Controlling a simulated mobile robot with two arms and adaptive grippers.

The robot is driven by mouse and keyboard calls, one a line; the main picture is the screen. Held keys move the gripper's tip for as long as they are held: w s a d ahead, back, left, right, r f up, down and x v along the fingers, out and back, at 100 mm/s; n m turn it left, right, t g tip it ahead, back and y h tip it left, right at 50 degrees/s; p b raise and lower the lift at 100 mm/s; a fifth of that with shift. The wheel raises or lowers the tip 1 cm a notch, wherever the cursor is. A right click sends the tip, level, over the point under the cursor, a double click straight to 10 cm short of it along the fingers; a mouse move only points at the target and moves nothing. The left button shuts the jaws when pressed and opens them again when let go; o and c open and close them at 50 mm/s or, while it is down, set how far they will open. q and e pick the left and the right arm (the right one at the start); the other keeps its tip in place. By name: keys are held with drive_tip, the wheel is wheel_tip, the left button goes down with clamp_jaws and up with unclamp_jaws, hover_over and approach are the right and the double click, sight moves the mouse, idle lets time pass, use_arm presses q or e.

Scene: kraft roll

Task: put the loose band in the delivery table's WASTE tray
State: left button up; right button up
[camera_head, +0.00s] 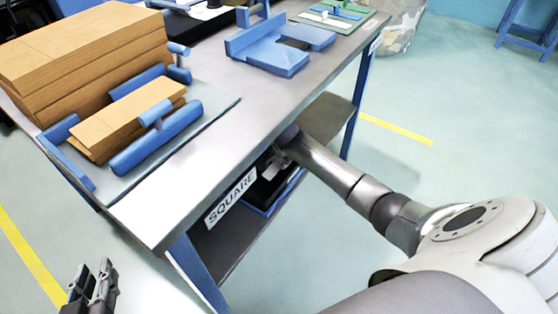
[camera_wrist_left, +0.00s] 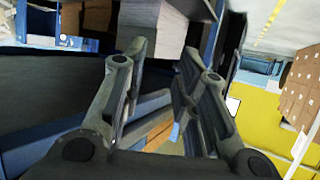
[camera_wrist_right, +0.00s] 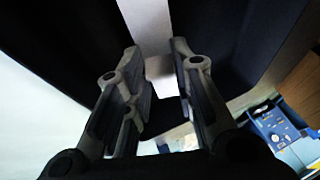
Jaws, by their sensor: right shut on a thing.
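My left gripper (camera_head: 92,280) is at the lower left of the head view, away from the table. Its fingers stand apart and hold nothing, as the left wrist view (camera_wrist_left: 165,55) also shows. My right arm reaches to the table's near edge, and its gripper (camera_head: 275,160) is low beside the tabletop, partly hidden in shadow. I cannot identify the loose band or a WASTE tray in any view.
A blue fixture (camera_head: 270,55) is farther back. Clear floor (camera_head: 465,120) lies to the right.

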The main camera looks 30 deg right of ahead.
drive_tip(key=g+b, duration=0.1)
drive_tip(key=w+g+h+b, duration=0.1)
drive_tip(key=g, duration=0.1)
drive_tip(key=shift+w+a+r+n, duration=0.1)
drive_tip(key=shift+a+n, duration=0.15)
drive_tip(key=shift+n, duration=0.05)
drive_tip(key=shift+f+b, duration=0.3)
drive_tip(key=shift+f, duration=0.45)
use_arm(q)
wheel_tip(320, 180, up, 13)
drive_tip(key=w+d+t+h, duration=0.1)
drive_tip(key=d+t+h, duration=0.1)
drive_tip(key=t, duration=0.5)
drive_tip(key=shift+w+f+t, duration=0.15)
drive_tip(key=shift+f+t, duration=0.05)
drive_tip(key=shift+t, duration=0.2)
use_arm(e)
drive_tip(key=shift+f, duration=0.1)
drive_tip(key=o, duration=0.7)
use_arm(q)
drive_tip(key=shift+f, duration=0.1)
use_arm(e)
drive_tip(key=shift+o, duration=0.2)
drive_tip(key=shift+r, duration=0.2)
